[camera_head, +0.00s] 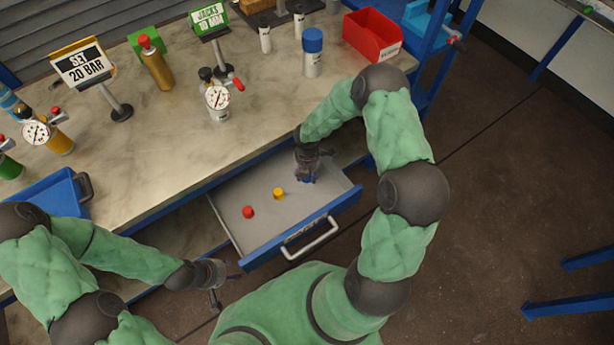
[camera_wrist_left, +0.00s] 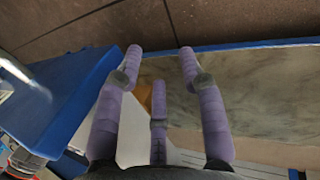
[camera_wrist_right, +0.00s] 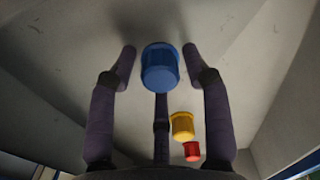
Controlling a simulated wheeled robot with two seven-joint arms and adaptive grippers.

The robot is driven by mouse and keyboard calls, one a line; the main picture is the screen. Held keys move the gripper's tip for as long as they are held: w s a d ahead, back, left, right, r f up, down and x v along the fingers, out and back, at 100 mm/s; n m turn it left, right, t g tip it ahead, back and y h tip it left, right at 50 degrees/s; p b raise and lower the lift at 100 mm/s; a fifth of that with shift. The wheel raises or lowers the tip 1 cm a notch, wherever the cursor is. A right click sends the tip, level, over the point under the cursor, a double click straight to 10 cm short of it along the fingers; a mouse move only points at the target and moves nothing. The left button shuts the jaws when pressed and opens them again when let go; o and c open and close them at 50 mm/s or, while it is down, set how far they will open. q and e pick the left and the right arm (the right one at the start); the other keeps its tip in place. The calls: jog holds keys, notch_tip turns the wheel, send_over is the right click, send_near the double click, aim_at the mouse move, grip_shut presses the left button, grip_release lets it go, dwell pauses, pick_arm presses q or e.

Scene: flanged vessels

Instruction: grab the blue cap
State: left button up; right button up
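The blue cap (camera_wrist_right: 160,68) lies in the open drawer (camera_head: 235,207). In the right wrist view it sits between the spread fingers of my right gripper (camera_wrist_right: 160,62), with a gap on each side. In the head view my right gripper (camera_head: 307,176) is down inside the drawer's right part, and a bit of blue shows under its fingers. My left gripper (camera_head: 214,285) is open and empty, left of the drawer front; its spread fingers show in the left wrist view (camera_wrist_left: 160,60).
A yellow cap (camera_head: 279,193) and a red cap (camera_head: 249,212) lie in the drawer, left of my right gripper. The drawer's handle (camera_head: 310,238) juts forward. The bench (camera_head: 160,130) above holds bottles, gauges, signs and a red bin (camera_head: 371,36).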

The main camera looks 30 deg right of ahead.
jog(key=c, duration=0.4)
jog(key=shift+r, duration=0.1)
